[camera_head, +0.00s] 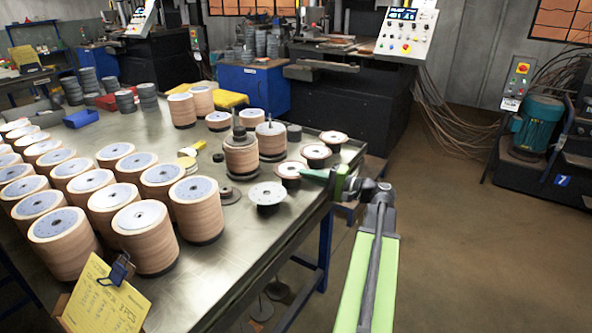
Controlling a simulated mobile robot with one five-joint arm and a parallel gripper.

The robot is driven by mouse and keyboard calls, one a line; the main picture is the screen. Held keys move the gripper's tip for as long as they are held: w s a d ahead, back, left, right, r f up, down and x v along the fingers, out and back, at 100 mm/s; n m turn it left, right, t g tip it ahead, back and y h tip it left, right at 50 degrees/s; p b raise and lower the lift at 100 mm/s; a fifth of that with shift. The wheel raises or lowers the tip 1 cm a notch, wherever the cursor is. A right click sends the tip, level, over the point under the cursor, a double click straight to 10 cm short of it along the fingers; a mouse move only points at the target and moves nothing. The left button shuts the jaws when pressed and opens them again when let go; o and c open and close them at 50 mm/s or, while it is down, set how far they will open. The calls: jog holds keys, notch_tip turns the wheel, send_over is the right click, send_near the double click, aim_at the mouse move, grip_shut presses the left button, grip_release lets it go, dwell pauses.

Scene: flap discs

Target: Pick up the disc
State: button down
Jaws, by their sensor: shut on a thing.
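My gripper (308,173) reaches in from the right over the table's right edge, at the end of my green arm. Its fingertips are at a small disc (287,168) with a pale top and brownish rim, and it is shut on that disc. The jaws are small in the picture, and their exact hold on the rim is hard to see. Whether the disc touches the table cannot be told. Similar small discs stand close by: one (316,151) just behind, one (334,137) farther back, and a grey-topped one (267,194) in front.
Tall disc stacks (168,223) fill the table's left side, and two stacks with spindles (241,157) stand left of my gripper. A yellow note (105,300) is clipped at the front. The metal table (235,255) is bare at front right. Open floor (470,230) lies right.

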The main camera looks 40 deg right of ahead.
jog(key=shift+r, duration=0.1)
dwell(0.3)
jog(key=s+d+r+p, duration=0.2)
jog(key=d+r+p, duration=0.8)
jog(key=d+p, duration=0.1)
jog(key=shift+s+d+r, duration=0.15)
jog(key=shift+d+r, duration=0.1)
jog(key=shift+r, duration=0.15)
